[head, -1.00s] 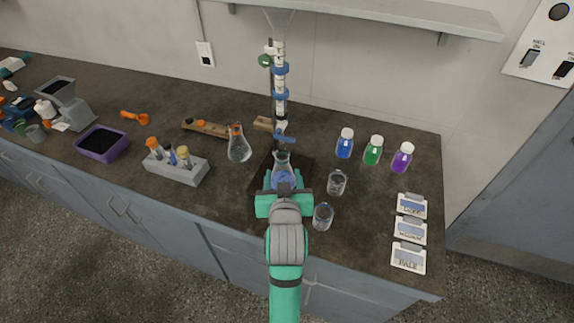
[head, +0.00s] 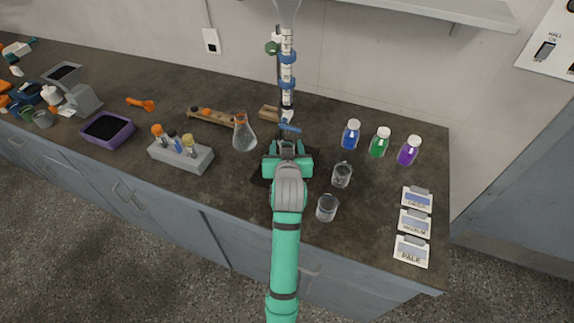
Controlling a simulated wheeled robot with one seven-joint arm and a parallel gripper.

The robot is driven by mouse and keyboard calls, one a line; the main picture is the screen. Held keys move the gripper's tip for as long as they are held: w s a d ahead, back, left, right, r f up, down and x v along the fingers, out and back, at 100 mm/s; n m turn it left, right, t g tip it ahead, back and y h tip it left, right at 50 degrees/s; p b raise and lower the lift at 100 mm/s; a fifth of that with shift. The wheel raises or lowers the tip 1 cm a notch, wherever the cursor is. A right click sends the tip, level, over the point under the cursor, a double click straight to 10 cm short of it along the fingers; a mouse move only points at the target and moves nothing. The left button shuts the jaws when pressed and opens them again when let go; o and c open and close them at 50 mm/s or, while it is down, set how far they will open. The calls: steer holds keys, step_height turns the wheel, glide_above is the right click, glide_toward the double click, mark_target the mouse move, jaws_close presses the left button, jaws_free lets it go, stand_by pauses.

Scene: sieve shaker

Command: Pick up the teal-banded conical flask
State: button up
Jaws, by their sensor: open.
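My gripper (head: 288,158) is over the dark stand base below the burette, seen from behind, its jaws open. A conical flask (head: 287,147) stands there under the burette tip, with only a bit of its glass neck showing past my gripper. The rest of it is hidden by my gripper, and I cannot make out a teal band or whether the fingers touch the glass. A second conical flask (head: 244,135), clear with an orange band at its neck, stands to the left, apart from my gripper.
The burette (head: 287,78) on its stand rises just behind my gripper. Two beakers (head: 342,176) (head: 327,208) stand close on the right. A grey tube rack (head: 182,155) is at left. Blue, green and purple bottles (head: 380,143) stand at right, with label cards (head: 415,222) in front.

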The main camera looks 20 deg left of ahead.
steer(key=shift+w+f, duration=0.1)
steer(key=shift+w, duration=0.05)
steer(key=c, duration=1.2)
